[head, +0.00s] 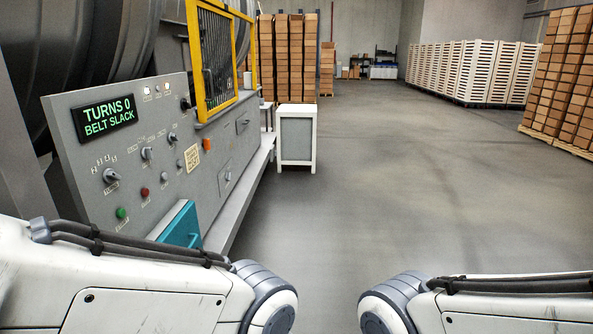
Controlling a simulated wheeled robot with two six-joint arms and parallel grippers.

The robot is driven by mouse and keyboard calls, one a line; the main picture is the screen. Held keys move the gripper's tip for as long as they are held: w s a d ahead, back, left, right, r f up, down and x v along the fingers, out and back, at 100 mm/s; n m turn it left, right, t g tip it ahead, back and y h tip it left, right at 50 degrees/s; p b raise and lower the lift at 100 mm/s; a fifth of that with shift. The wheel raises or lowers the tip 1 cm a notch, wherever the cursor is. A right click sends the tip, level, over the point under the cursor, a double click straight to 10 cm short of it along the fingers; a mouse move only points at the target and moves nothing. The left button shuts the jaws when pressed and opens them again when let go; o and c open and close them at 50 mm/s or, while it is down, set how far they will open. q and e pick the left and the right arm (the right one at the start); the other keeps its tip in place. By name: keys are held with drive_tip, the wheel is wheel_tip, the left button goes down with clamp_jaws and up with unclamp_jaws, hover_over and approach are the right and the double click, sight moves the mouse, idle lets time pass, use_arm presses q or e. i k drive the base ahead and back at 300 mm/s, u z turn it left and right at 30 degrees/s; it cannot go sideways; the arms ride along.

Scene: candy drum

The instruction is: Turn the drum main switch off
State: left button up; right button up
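The drum's grey control panel (140,140) stands on the left of the head view. Its display (104,117) reads "TURNS 0 BELT SLACK" in green. A large rotary knob (111,176) with marks around it sits at the lower left of the panel. Smaller knobs (147,153) and (172,137) sit to its right, and a black knob (186,103) is at the upper right. The labels are too small to read, so I cannot tell which one is the main switch. Both my arms reach in at the bottom; both grippers are out of view.
A green button (121,213), a red button (145,192) and a teal panel (180,228) are low on the machine. A yellow guard frame (209,60) is above. A white-framed grey cabinet (296,138) stands beyond. The floor to the right is clear.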

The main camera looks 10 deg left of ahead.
sight(184, 105)
drive_tip(key=i, duration=1.4)
drive_tip(key=u, duration=0.55)
drive_tip(key=k, duration=0.6)
drive_tip(key=z, duration=0.85)
drive_tip(key=i, duration=1.15)
drive_tip(key=u, duration=0.45)
drive_tip(key=i, duration=1.3)
drive_tip(key=u, duration=0.8)
